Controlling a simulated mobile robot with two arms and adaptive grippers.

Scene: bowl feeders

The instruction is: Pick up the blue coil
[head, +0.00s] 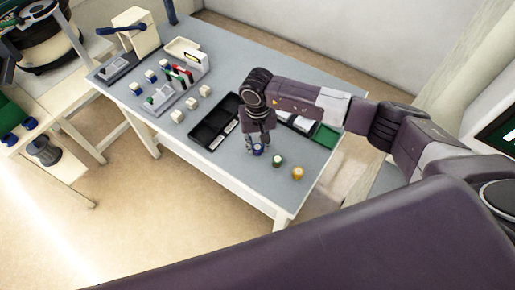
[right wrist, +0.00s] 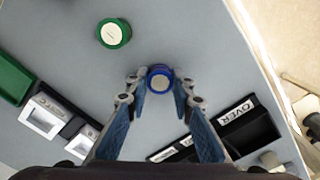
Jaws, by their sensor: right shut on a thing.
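The blue coil (head: 258,151) is a small round piece with a pale top, near the front edge of the grey table. It also shows in the right wrist view (right wrist: 160,78), between the fingertips. My right gripper (head: 257,147) points down over the table and is shut on the blue coil; its fingertips (right wrist: 161,84) touch the coil on both sides. I cannot tell whether the coil rests on the table or is slightly lifted. My left gripper is not in view.
A green coil (head: 277,160) and an orange coil (head: 297,173) stand close to the right. Black trays (head: 209,125) lie left of the gripper, a green tray (head: 326,137) to the right. White blocks (head: 191,103) and fixtures stand farther left. Another table (head: 60,95) is at the far left.

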